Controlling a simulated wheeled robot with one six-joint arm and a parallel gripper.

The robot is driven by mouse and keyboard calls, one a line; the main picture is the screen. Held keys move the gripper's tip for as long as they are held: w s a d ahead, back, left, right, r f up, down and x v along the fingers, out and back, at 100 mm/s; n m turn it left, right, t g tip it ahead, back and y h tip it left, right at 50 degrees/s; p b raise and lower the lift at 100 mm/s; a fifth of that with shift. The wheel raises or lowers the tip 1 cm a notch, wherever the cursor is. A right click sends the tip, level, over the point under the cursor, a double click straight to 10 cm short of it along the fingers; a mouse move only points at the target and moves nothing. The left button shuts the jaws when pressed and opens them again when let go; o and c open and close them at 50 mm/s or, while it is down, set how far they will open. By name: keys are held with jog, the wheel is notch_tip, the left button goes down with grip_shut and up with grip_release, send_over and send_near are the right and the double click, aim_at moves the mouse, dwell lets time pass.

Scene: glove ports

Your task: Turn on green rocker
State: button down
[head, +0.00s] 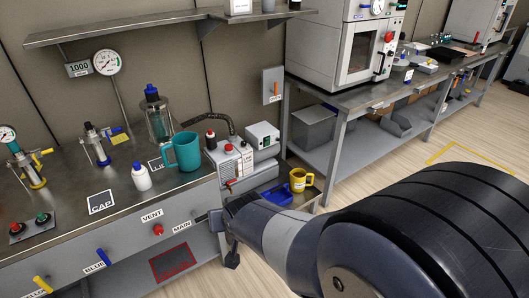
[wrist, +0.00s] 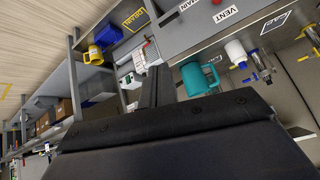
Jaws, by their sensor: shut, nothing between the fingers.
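A green knob (head: 42,218) sits beside a red one on a panel at far left. In the wrist view, my gripper (wrist: 156,82) shows as dark shut fingers, with nothing held.
A teal mug (head: 183,152) and a white bottle (head: 141,176) stand on the bench. The bench front carries a red knob (head: 158,230) by the VENT label. A yellow mug (head: 298,180) and a blue bin (head: 272,196) are lower, right of the pump.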

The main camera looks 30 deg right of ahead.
jog(key=w+f+m+t+y+b, duration=0.1)
jog(key=w+f+m+t+b, duration=0.15)
jog(key=w+f+b, duration=0.75)
jog(key=s+f+m+t+y+b, duration=0.1)
jog(key=f+m+t+b, duration=0.15)
jog(key=f+b, duration=0.85)
jog(key=s+f+m+t+y+b, duration=0.1)
jog(key=f+m+t+b, duration=0.1)
jog(key=f, duration=0.4)
jog(key=s+f+m+t+y+b, duration=0.1)
jog(key=s+f+m+t+b, duration=0.1)
jog(key=f, duration=0.4)
jog(key=s+f+m+t+b, duration=0.1)
jog(key=f+m+t+b, duration=0.2)
jog(key=f+b, duration=0.3)
jog(key=shift+s+a+f+y, duration=0.25)
jog(key=shift+a+f+y, duration=0.15)
jog(key=shift+f, duration=0.15)
jog(key=shift+d, duration=0.1)
